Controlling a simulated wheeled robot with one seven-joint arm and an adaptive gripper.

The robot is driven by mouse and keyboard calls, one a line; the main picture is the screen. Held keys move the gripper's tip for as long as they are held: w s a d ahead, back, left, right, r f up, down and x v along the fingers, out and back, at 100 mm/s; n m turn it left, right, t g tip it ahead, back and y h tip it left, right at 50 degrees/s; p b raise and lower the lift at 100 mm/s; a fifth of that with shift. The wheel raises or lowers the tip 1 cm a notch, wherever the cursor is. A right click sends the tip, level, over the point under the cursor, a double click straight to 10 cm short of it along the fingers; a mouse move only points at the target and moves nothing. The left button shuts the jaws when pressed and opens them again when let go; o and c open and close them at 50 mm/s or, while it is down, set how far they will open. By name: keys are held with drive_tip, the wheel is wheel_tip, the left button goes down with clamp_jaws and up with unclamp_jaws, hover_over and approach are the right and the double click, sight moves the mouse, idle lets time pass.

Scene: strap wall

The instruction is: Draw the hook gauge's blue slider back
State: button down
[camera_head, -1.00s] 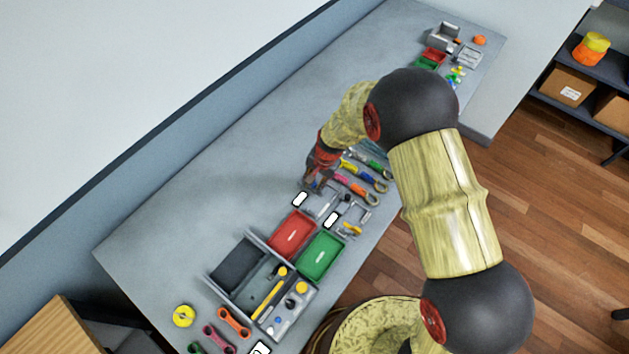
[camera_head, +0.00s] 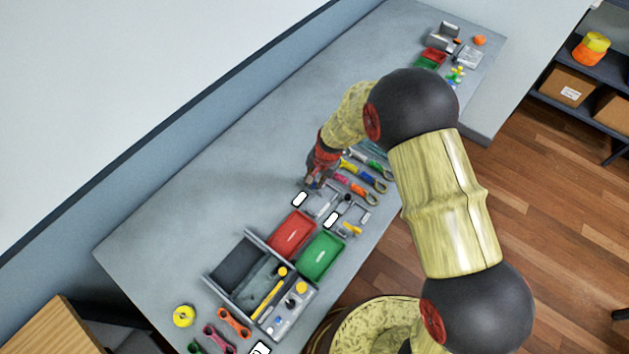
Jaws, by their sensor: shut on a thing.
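The hook gauge (camera_head: 319,206) is a small grey fixture on the grey bench, with a white label at its left end. My gripper (camera_head: 315,184), dark with red parts, reaches down over the gauge's upper end. Its fingers are close together at the gauge. The blue slider cannot be made out; the fingers cover the place where they grip.
A similar grey fixture with a yellow part (camera_head: 351,230) stands just to the lower right. A red tray (camera_head: 291,234) and a green tray (camera_head: 320,254) lie below. Several colourful-handled tools (camera_head: 357,189) lie to the right. The bench left of my gripper is clear.

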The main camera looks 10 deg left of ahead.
drive_tip(key=w+a, duration=0.1)
drive_tip(key=a, duration=0.1)
drive_tip(key=shift+w+a, duration=0.35)
drive_tip(key=shift+a, duration=0.05)
drive_tip(key=c, duration=1.7)
unclamp_jaws()
drive_tip(key=v, duration=1.2)
